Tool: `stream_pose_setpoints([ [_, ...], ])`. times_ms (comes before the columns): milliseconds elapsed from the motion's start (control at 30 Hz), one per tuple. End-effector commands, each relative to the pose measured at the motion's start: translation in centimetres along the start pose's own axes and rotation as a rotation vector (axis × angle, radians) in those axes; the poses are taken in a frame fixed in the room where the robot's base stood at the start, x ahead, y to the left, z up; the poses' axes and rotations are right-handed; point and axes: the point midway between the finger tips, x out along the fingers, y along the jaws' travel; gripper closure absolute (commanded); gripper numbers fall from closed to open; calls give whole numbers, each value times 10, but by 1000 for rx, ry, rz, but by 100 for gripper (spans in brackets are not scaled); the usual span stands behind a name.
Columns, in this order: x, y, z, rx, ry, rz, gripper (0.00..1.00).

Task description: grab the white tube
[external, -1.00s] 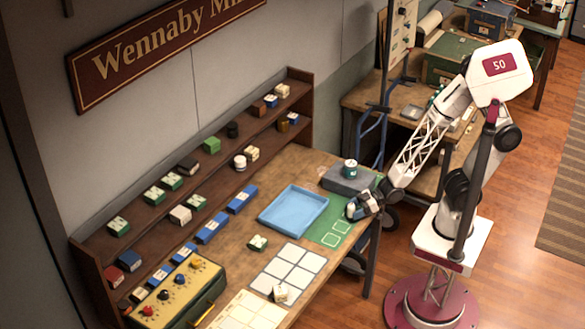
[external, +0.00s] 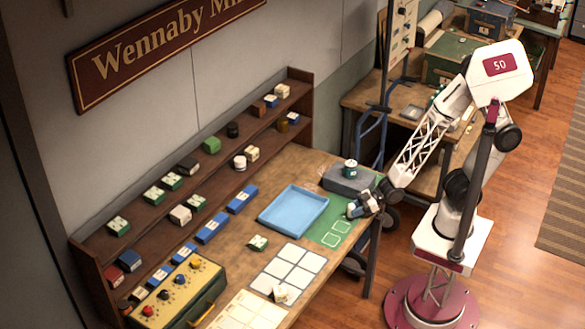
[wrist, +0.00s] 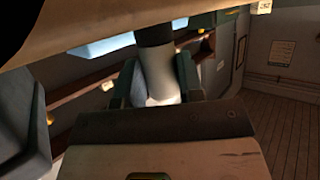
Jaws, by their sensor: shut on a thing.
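The white tube (wrist: 160,76) stands out in the wrist view as a pale cylinder with a dark band or cap at its upper end. It is between the two dark green fingers of my gripper (wrist: 156,88), which is shut on it. In the external view my gripper (external: 362,206) is low over the green mat at the bench's right end. A bit of white (external: 352,210) shows at the fingers there. The tube's lower end is hidden in the wrist view, and I cannot tell whether it touches the mat.
A grey block (external: 348,180) with a dark-and-white tin (external: 350,167) on it stands just behind my gripper. A blue tray (external: 268,222) lies to the left. The green mat (external: 325,236) has free outlined squares. Shelves (external: 300,95) with small boxes line the wall.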

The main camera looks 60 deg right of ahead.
Motion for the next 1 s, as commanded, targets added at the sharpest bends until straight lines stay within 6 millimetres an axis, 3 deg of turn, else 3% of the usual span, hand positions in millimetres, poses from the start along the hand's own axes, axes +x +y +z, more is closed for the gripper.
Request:
stream_pose_setpoints([
  [267,-3,0,-7,0,1,0,78],
  [533,-14,0,-35,-1,6,0,78],
  [1000,-80,-8,-13,0,2,0,78],
])
